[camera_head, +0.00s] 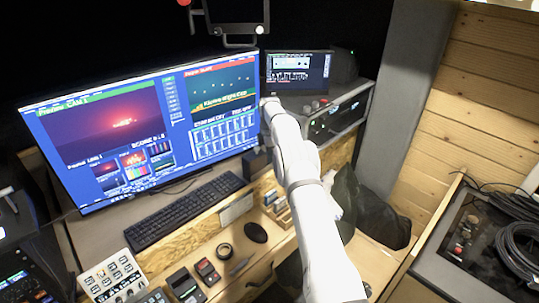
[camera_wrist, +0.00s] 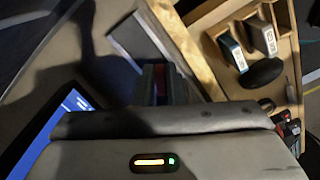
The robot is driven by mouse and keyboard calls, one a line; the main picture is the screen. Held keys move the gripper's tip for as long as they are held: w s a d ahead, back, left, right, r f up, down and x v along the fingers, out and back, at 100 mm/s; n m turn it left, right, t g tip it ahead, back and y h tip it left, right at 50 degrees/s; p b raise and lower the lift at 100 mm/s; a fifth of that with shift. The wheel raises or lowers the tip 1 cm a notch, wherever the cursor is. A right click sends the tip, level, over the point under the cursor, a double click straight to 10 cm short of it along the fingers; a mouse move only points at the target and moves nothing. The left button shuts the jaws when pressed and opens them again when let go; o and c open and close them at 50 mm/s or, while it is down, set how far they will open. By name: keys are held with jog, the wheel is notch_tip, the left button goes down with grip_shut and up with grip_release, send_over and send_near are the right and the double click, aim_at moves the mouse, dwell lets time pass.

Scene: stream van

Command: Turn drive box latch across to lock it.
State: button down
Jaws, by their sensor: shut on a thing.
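In the wrist view my gripper (camera_wrist: 162,82) points at a dark box-like part beside a wooden edge. Its dark fingers are close together on a small dark piece with a reddish side, which I take to be the drive box latch; its angle cannot be told. In the head view my white arm reaches up between the large monitor and the rack unit and hides the gripper. A small dark box (camera_head: 257,162) stands left of the arm, below the monitor's right corner; I cannot tell if it is the drive box.
The large monitor (camera_head: 150,130) stands close on the left. A keyboard (camera_head: 185,210) and mouse (camera_head: 256,232) lie on the desk. A wooden tray with small drives (camera_wrist: 262,35) is near the gripper's right. A rack unit (camera_head: 335,115) stands right of the arm.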

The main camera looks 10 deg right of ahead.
jog(key=shift+s+r+m+b, duration=0.15)
jog(key=shift+m+b, duration=0.55)
jog(key=shift+m, duration=1.6)
jog(key=c, duration=1.5)
grip_release()
jog(key=shift+f, duration=0.2)
jog(key=shift+a+n, duration=0.1)
jog(key=shift+n, duration=0.3)
